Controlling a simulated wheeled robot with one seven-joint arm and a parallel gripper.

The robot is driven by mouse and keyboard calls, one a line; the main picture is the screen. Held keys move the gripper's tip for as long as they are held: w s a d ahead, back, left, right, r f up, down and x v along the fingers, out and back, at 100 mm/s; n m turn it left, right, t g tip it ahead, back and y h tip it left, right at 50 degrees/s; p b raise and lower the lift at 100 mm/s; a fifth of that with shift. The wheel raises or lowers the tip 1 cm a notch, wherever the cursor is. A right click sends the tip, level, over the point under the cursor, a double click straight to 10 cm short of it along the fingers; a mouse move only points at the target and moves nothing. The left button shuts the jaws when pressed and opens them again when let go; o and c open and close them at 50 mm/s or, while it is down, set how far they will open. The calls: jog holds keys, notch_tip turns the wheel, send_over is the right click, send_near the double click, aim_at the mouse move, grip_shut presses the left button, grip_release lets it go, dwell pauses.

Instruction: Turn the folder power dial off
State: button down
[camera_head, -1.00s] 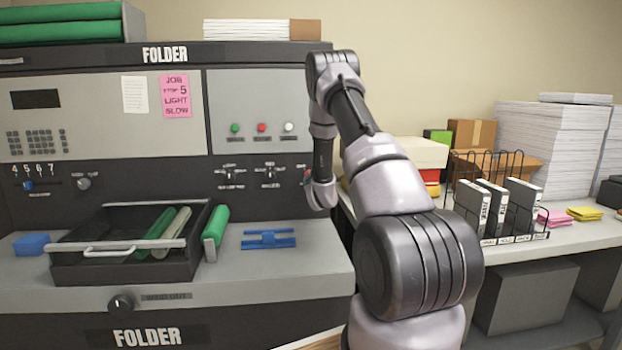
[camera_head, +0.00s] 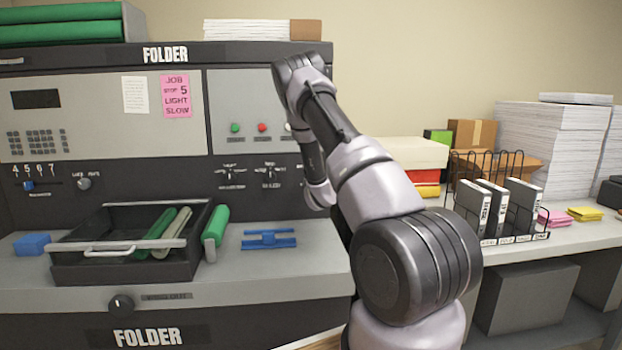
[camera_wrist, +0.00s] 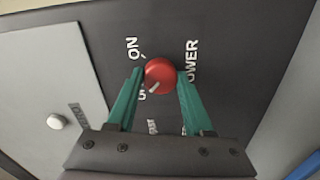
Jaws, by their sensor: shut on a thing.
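The red power dial (camera_wrist: 159,75) shows in the wrist view on the dark panel, with white "ON" and partly hidden "POWER" lettering around it. Its pale pointer mark aims down and left in that view, away from "ON" and toward a label partly covered by a finger. My gripper (camera_wrist: 158,79) has its two teal fingers on either side of the dial, shut on it. In the head view my arm hides the dial and the gripper at the right end of the folder (camera_head: 100,170).
A white button (camera_wrist: 57,122) is on the light panel beside the dial. In the head view, an open drawer (camera_head: 75,268) with rolls and a blue piece (camera_head: 268,239) are on the folder's ledge. A wire rack of binders (camera_head: 487,200) stands on the right table.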

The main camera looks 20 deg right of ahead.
dwell(0.4)
jog(key=shift+c, duration=1.4)
grip_release()
jog(key=shift+s, duration=0.1)
jog(key=v, duration=1)
jog(key=shift+s+a, duration=0.2)
jog(key=shift+s, duration=0.1)
jog(key=shift+r, duration=0.1)
